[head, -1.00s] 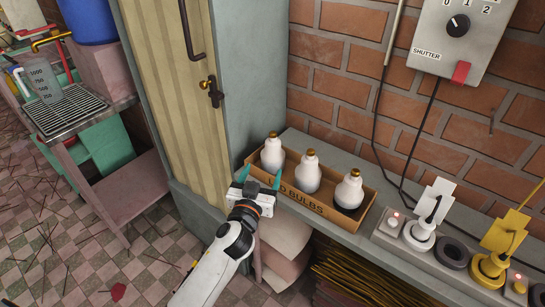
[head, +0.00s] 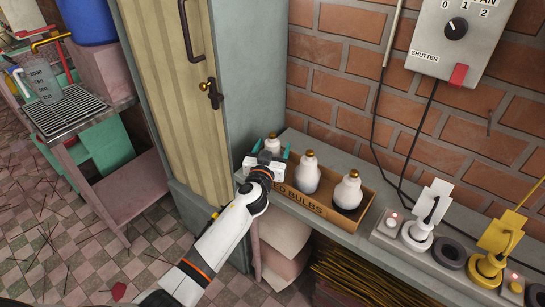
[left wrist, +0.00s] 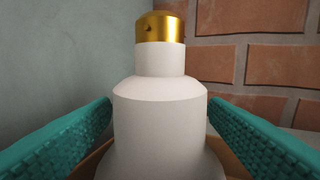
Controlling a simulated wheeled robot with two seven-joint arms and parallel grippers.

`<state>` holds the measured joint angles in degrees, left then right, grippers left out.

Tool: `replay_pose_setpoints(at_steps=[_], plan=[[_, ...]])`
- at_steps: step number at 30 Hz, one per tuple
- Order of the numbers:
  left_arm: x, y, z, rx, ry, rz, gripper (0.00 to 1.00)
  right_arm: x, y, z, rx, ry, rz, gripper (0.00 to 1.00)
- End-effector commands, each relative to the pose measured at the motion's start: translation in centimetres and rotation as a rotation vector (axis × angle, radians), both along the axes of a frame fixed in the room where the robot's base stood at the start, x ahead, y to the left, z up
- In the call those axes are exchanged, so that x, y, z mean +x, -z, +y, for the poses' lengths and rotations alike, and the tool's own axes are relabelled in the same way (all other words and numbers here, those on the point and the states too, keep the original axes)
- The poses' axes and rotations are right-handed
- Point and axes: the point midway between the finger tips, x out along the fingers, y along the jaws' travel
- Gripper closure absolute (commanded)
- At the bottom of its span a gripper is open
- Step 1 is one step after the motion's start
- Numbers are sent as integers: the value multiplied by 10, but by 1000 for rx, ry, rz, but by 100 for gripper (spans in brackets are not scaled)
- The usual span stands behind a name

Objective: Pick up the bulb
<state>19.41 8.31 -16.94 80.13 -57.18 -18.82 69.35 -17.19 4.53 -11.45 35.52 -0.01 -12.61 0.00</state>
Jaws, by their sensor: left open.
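Three white bulbs with gold caps stand upright in a cardboard box (head: 318,206) marked LED BULBS on the grey ledge. The left bulb (head: 272,142) is partly hidden behind my left gripper (head: 268,160). The middle bulb (head: 307,174) and right bulb (head: 348,192) stand clear of it. My left gripper is open at the left bulb. In the left wrist view, that bulb (left wrist: 160,110) fills the centre, with one teal finger on each side of its body; whether they touch it cannot be told. My right gripper is not in view.
A white plug (head: 417,232), a dark ring (head: 450,252) and a yellow plug (head: 486,270) are on the ledge to the right. A brick wall (head: 345,95) rises behind the box. A grey-sided cabinet (head: 250,70) stands close on the left.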

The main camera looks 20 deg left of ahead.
Motion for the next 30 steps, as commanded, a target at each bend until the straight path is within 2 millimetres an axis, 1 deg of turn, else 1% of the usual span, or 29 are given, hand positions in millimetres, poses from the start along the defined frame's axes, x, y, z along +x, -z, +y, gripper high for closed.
replay_pose_setpoints(at_steps=[4,9,12,23,26,29,30], plan=[[0,0,0,0,0,0,31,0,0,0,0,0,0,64],[0,0,0,-1,0,0,59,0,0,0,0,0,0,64],[0,0,0,-1,0,0,72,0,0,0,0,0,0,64],[-1,1,0,-1,-1,4,74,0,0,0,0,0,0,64],[-1,-7,0,0,-1,2,74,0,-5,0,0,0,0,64],[-1,-26,1,-1,-1,0,74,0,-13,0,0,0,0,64],[-1,-35,0,-1,0,-1,74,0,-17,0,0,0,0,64]])
